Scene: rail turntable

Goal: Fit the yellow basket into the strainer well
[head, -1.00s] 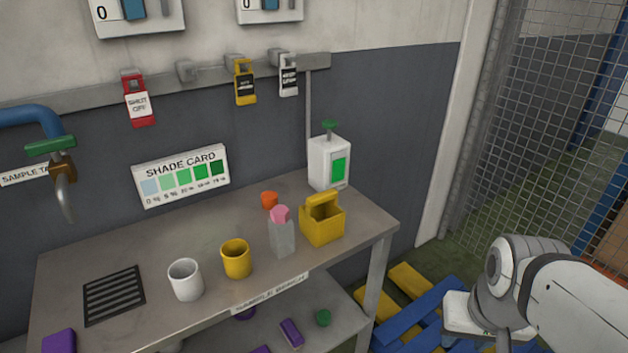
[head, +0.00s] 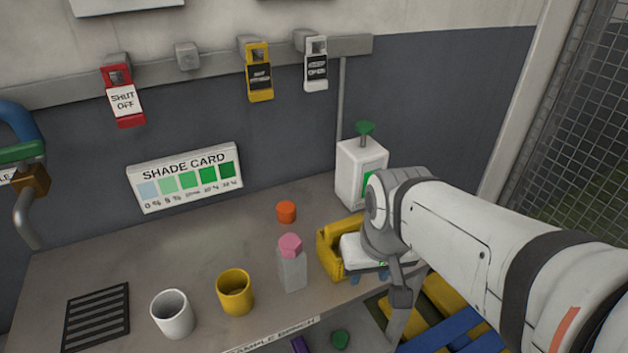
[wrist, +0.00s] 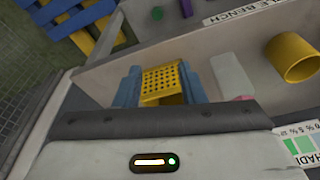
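The yellow basket (head: 329,258) stands upright at the right end of the bench, partly hidden behind my gripper in the head view. In the wrist view its perforated yellow face (wrist: 162,83) shows between the blue fingers. My gripper (head: 368,276) is down at the basket, with one finger (wrist: 160,78) on each side of it. Whether the fingers press on it or stand slightly apart, I cannot tell. I cannot make out a strainer well; a dark slotted grate (head: 97,318) lies at the bench's left.
A clear bottle with a pink cap (head: 291,265) stands close left of the basket. A white dispenser (head: 352,172) stands behind. The bench's back left is clear.

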